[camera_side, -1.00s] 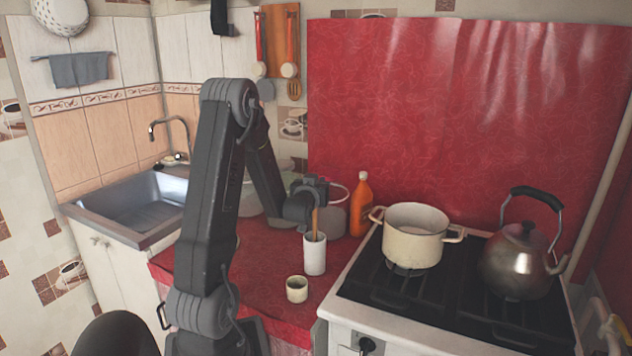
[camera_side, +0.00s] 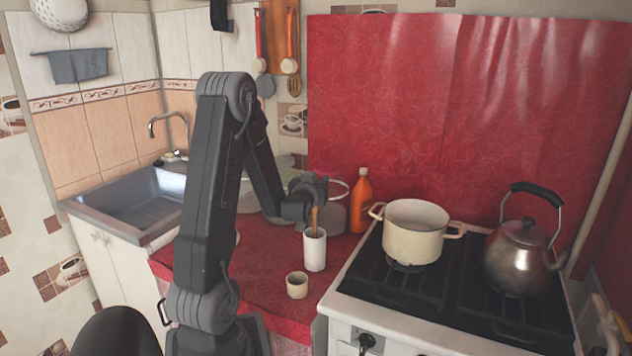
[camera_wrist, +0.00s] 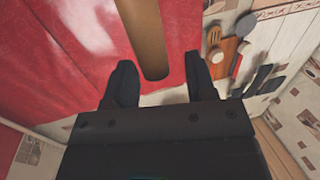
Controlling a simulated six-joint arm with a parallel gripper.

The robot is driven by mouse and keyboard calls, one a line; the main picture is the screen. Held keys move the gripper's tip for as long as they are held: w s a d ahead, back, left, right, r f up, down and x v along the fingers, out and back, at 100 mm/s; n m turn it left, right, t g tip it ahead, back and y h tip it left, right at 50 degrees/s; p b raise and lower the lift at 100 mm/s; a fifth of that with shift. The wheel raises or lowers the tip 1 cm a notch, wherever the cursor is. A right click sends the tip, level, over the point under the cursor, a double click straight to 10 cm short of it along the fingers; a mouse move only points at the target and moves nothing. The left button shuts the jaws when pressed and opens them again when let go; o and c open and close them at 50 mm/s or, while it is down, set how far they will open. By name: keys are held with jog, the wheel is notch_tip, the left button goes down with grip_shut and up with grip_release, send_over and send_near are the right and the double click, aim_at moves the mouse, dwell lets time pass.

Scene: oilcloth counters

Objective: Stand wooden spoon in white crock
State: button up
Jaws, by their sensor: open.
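The white crock (camera_side: 315,253) stands upright on the red oilcloth counter, left of the stove. The wooden spoon (camera_side: 315,219) stands in it, its lower end hidden inside the crock. My gripper (camera_side: 317,191) is at the top of the spoon, above the crock. In the wrist view the spoon's brown handle (camera_wrist: 146,40) reaches down between my two open fingers (camera_wrist: 160,85), with gaps visible on both sides. The crock is not seen in the wrist view.
A small beige cup (camera_side: 297,286) stands in front of the crock. An orange bottle (camera_side: 361,205) is behind it to the right. A cream pot (camera_side: 414,238) and a kettle (camera_side: 523,262) stand on the stove. The sink (camera_side: 135,207) is at the left.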

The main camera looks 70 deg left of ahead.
jog(key=s+d+r, duration=0.2)
jog(key=d+r, duration=0.1)
jog(key=r, duration=0.4)
jog(key=shift+r, duration=0.1)
dwell(0.8)
jog(key=w+d+m+h, duration=0.2)
jog(key=d+h, duration=0.1)
jog(key=d, duration=0.5)
jog(key=w+d+m+t+h, duration=0.15)
jog(key=d+h, duration=0.25)
jog(key=d, duration=0.4)
jog(key=w+d+m+h, duration=0.1)
jog(key=d+m+h, duration=0.2)
jog(key=d, duration=0.5)
jog(key=s+d+m+g+h, duration=0.4)
jog(key=s+d+m+g, duration=0.1)
jog(key=s+d, duration=0.7)
jog(key=shift+s+d+f+h, duration=0.15)
jog(key=shift+d+f+h, duration=0.25)
jog(key=shift+d, duration=0.6)
